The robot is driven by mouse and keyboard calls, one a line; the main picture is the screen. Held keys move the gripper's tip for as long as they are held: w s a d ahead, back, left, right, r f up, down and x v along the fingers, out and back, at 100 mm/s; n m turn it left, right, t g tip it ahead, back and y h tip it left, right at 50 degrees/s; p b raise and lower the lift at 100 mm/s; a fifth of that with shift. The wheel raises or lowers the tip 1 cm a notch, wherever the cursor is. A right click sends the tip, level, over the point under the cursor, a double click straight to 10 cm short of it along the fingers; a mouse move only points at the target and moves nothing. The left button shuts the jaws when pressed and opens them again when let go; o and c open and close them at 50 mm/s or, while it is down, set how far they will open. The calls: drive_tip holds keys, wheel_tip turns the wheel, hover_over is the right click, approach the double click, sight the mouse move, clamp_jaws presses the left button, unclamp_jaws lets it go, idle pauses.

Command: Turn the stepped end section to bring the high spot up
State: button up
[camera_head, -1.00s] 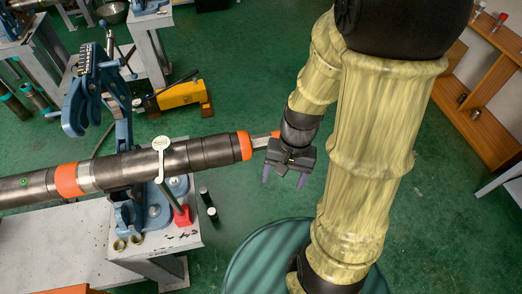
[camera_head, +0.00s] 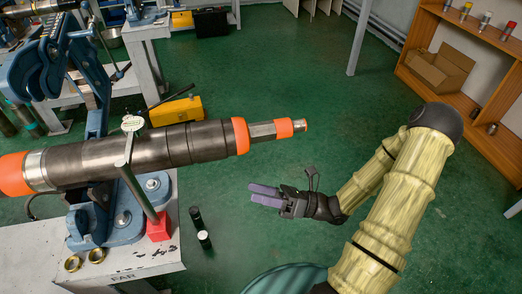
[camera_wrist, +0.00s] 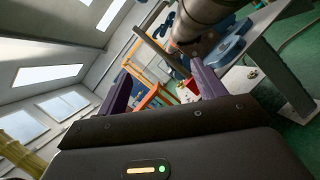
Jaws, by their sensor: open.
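The pipe tool (camera_head: 160,152) lies across the blue vise (camera_head: 98,190) in the head view, its right end pointing right. Its stepped end section (camera_head: 268,131) sticks out past an orange collar (camera_head: 240,136), with a grey flat-sided part, an orange band and a small metal tip. My gripper (camera_head: 266,196) is open and empty, below and apart from the end section, with its purple fingers pointing left. In the wrist view the gripper fingers (camera_wrist: 160,90) have nothing between them close up; the dark pipe (camera_wrist: 196,20) shows beyond them at the top.
A grey bench (camera_head: 125,265) carries the vise, a red block (camera_head: 158,226) and two brass rings. A wooden shelf (camera_head: 470,80) stands at the right. The green floor right of the tool is clear.

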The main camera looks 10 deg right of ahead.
sight(261, 133)
drive_tip(key=w+d+f+m+t+h+b, duration=0.3)
drive_tip(key=d+m+t+h, duration=0.1)
drive_tip(key=m+t, duration=0.3)
drive_tip(key=w+d+f+m+t+h+b, duration=0.2)
drive_tip(key=d+f+m+t+h+b, duration=0.1)
drive_tip(key=d+m+t, duration=0.4)
drive_tip(key=shift+w+d+f+m+t+h, duration=0.25)
drive_tip(key=shift+w+f+m+t+h, duration=0.15)
drive_tip(key=shift+f+m+t+h, duration=0.45)
drive_tip(key=shift+w+a+r, duration=0.1)
drive_tip(key=b+x, duration=0.1)
drive_tip(key=x, duration=1.6)
drive_tip(key=shift+w+a, duration=0.1)
drive_tip(key=shift+a, duration=0.05)
drive_tip(key=c, duration=1)
